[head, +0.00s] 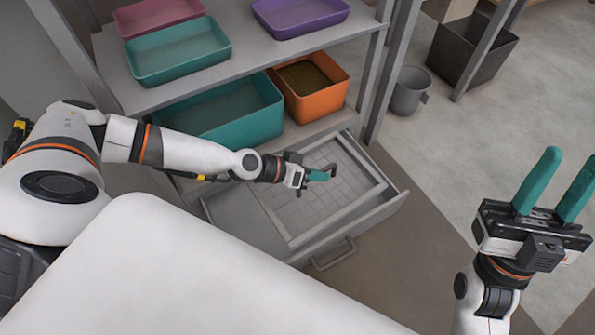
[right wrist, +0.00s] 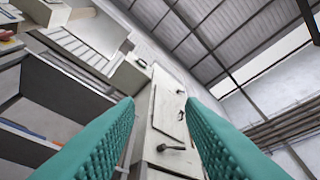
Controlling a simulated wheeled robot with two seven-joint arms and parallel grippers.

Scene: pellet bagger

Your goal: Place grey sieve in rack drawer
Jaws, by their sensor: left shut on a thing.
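The grey sieve (head: 305,208), a rectangular frame with a grid-like mesh, is in the open rack drawer (head: 352,228) in the head view. It appears to lie flat within the drawer walls; whether it touches the bottom, I cannot tell. My left gripper (head: 320,174) is over the sieve, its teal fingers shut on a dark handle-like part of it. The gripper hides part of the mesh. My right gripper (head: 572,158) is at the right, away from the drawer, its teal fingers apart with nothing between them. These fingers also show in the right wrist view (right wrist: 160,130).
Above the drawer, the rack holds a large teal bin (head: 225,115) and an orange bin (head: 318,88) with granular contents. Teal (head: 180,50), pink (head: 158,15) and purple (head: 300,14) trays sit on the upper shelf. A grey bucket (head: 408,92) and dark bin (head: 470,55) stand on the floor.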

